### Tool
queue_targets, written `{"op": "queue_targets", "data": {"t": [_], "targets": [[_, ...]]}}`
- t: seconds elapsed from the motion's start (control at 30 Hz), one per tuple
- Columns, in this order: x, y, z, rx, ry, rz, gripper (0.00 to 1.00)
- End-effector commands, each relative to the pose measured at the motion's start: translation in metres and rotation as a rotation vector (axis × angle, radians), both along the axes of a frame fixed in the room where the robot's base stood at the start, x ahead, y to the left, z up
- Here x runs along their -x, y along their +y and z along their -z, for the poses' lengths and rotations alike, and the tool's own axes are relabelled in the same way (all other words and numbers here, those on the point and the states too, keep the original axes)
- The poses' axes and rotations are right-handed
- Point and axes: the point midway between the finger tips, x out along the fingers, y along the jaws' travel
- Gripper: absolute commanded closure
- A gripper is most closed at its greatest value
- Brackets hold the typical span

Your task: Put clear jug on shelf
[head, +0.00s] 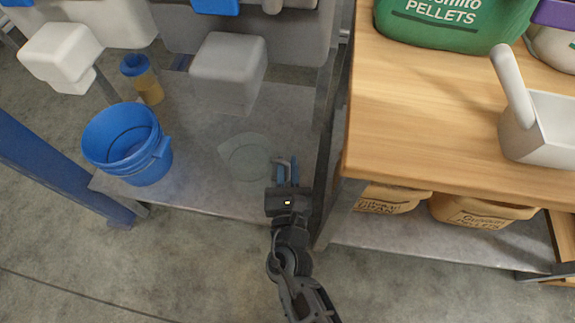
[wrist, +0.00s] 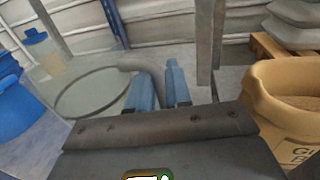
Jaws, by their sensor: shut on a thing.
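The clear jug (head: 243,157) is see-through and faint, over the grey shelf (head: 195,185) under the hoppers in the head view. Its round rim and clear body (wrist: 92,97) show at the left of the wrist view. My gripper (head: 286,172) is at the jug's right side, shut on its grey curved handle (wrist: 146,70) between blue fingertips. The jug looks upright. I cannot tell whether its base touches the shelf, as the wrist hides its lower part in the wrist view.
Grey hopper outlets (head: 228,72) hang above.

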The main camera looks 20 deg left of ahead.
Motion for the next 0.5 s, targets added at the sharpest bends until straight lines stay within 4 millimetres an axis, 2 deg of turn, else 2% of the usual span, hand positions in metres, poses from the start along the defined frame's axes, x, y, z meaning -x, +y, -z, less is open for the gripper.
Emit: {"op": "queue_targets", "data": {"t": [0.17,0.2,0.5], "targets": [[0.0000,0.0001,0.0037,0.000,-0.001,0.000,1.00],[0.0000,0.0001,0.0026,0.000,-0.001,0.000,0.78],[-0.0001,0.0000,0.0027,0.000,0.000,0.000,0.52]]}}
